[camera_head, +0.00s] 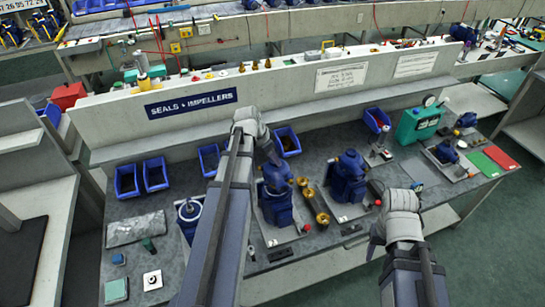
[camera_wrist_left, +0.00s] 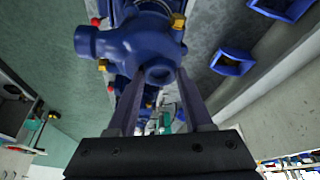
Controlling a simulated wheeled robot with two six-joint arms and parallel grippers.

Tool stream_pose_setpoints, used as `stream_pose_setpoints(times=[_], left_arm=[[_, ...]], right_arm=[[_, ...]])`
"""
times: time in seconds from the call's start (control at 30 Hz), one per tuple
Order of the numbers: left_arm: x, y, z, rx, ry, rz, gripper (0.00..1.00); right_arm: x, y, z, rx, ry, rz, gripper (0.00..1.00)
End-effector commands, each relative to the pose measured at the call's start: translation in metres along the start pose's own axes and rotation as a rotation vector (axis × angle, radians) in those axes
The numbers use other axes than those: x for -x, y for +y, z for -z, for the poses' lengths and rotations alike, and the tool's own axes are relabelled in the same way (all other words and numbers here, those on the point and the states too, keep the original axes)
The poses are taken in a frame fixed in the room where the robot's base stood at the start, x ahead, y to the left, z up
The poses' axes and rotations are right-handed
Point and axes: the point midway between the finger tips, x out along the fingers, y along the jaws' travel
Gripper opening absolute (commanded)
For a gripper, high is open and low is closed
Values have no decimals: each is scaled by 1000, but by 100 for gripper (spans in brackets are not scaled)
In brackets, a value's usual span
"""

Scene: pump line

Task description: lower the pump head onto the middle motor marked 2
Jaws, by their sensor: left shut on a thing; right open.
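My left gripper (camera_head: 270,158) is shut on the blue pump head (camera_head: 277,176), over the middle motor. In the left wrist view the pump head (camera_wrist_left: 140,42) sits between the two fingers (camera_wrist_left: 160,92), with brass-coloured bolts and a side port. The middle motor (camera_head: 279,210) is blue and stands on a grey plate. Whether the head touches it or hangs just above, I cannot tell. The marking 2 is not readable. My right gripper (camera_head: 376,192) is open beside the right-hand blue pump unit (camera_head: 348,180), its fingers partly hidden by its wrist.
The left motor (camera_head: 189,212) has a pale ring on top and is partly behind my left arm. Blue bins (camera_head: 155,173) line the back. A teal case (camera_head: 418,123) stands at the right.

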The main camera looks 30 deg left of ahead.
Motion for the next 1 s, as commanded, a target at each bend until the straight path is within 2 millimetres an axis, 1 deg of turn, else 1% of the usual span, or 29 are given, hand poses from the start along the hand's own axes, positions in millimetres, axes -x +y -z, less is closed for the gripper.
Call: stream_pose_setpoints(times=[0.03,0.7,1.0], left_arm=[[5,0,2,1,1,0,0],[32,0,13,0,1,0,0],[32,0,13,0,1,0,0]], right_arm=[[5,0,0,0,0,0,50],[34,3,-2,0,0,0,50],[34,3,-2,-9,0,2,50]])
